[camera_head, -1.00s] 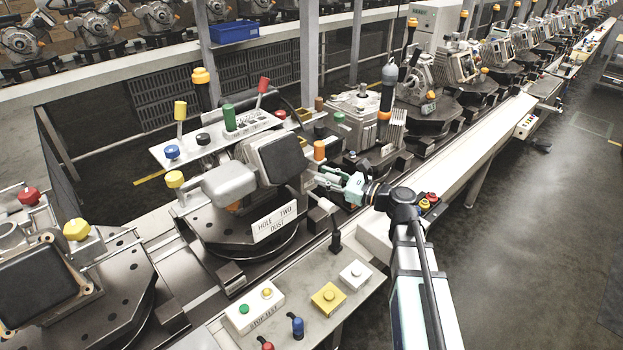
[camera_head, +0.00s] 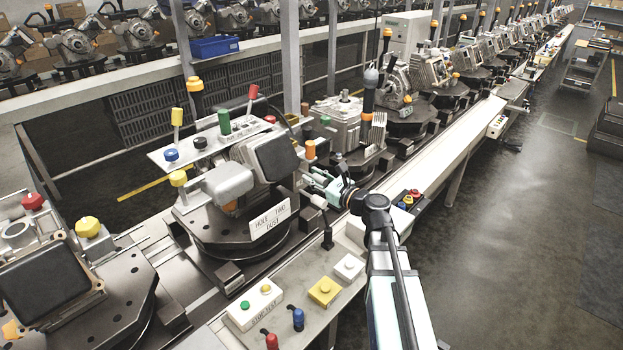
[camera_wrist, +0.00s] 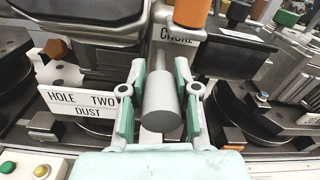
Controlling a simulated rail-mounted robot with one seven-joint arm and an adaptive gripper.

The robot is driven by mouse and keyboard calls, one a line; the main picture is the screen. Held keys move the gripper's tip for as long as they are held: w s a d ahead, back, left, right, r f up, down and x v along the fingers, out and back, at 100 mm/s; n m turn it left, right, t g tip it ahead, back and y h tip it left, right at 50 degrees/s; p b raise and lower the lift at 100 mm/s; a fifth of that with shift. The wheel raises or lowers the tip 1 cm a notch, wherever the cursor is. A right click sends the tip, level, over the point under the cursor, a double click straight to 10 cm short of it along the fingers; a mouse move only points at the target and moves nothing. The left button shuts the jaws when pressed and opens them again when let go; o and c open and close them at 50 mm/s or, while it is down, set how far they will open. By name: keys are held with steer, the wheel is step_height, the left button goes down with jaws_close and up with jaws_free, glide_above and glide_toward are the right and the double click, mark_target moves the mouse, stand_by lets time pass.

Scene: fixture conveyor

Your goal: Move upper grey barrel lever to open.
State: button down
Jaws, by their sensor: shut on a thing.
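My gripper (camera_wrist: 160,90) has its two green-and-grey fingers on either side of a grey barrel (camera_wrist: 162,108), the end of a lever, and is shut on it. The barrel points toward the wrist camera, below a white plate marked CHOKE (camera_wrist: 176,34). In the head view my gripper (camera_head: 322,186) is at the right side of the fixture, right of the sign reading HOLE TWO DUST (camera_head: 270,221). The held barrel is mostly hidden there by the fingers. I cannot read the lever's open or closed position.
An orange knob (camera_head: 310,149) stands just above my gripper; it also shows in the wrist view (camera_wrist: 191,12). A black upright handle (camera_head: 327,236) stands below it. Button boxes, including a yellow one (camera_head: 325,290), sit on the front shelf. The aisle floor (camera_head: 520,220) is clear.

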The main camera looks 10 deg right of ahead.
steer(key=c, duration=0.8)
jaws_free()
steer(key=shift+a, duration=0.1)
steer(key=shift+c, duration=0.2)
steer(key=v, duration=1.2)
steer(key=shift+f, duration=0.1)
